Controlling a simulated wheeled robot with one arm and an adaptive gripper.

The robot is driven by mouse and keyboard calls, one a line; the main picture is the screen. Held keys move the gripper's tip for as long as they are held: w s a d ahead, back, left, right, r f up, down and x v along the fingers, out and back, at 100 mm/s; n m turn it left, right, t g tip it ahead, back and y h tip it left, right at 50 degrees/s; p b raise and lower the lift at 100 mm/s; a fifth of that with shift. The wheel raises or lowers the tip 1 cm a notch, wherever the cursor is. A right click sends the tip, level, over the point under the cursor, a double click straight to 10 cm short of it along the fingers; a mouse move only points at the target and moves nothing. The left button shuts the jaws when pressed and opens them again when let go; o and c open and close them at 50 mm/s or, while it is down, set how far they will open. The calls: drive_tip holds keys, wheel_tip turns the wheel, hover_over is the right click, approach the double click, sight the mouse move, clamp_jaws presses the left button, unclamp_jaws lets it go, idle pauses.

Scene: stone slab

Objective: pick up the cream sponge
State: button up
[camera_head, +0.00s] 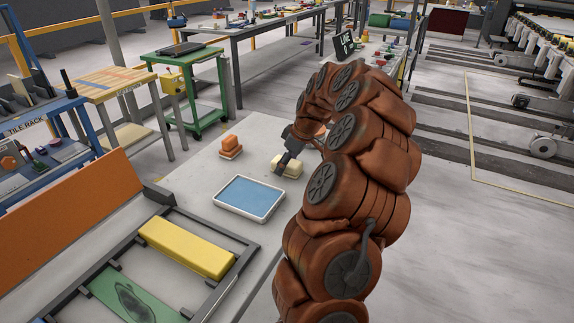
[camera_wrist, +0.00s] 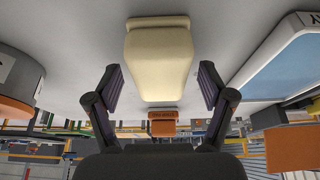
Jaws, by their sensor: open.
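The cream sponge (camera_head: 294,170) lies on the pale stone slab, to the upper right of the blue tray in the head view. In the wrist view the sponge (camera_wrist: 160,62) is a cream block with a wider end, centred ahead of my gripper (camera_wrist: 160,80). The two dark fingers stand apart, one on each side of the sponge's nearer part, with a visible gap on both sides. In the head view my gripper (camera_head: 284,158) is low beside the sponge and covers part of it. Whether it touches the sponge cannot be told.
A white-rimmed tray with a blue inside (camera_head: 249,197) sits close by on the slab. An orange block on a base (camera_head: 231,147) stands further left. A yellow block (camera_head: 186,247) lies on a dark frame at the front. Bare slab lies between the tray and the orange block.

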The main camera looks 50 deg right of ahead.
drive_tip(key=c, duration=1)
drive_tip(key=shift+r, duration=0.1)
drive_tip(key=shift+c, duration=0.2)
drive_tip(key=shift+r+b, duration=0.5)
drive_tip(key=shift+r, duration=1.25)
drive_tip(key=s+a, duration=0.2)
drive_tip(key=a, duration=0.2)
drive_tip(key=s+a+r+b, duration=0.1)
drive_tip(key=s+a, duration=0.2)
drive_tip(key=a, duration=0.2)
drive_tip(key=s+a+b, duration=0.1)
drive_tip(key=s+a, duration=0.2)
drive_tip(key=a, duration=0.2)
drive_tip(key=shift+r, duration=0.15)
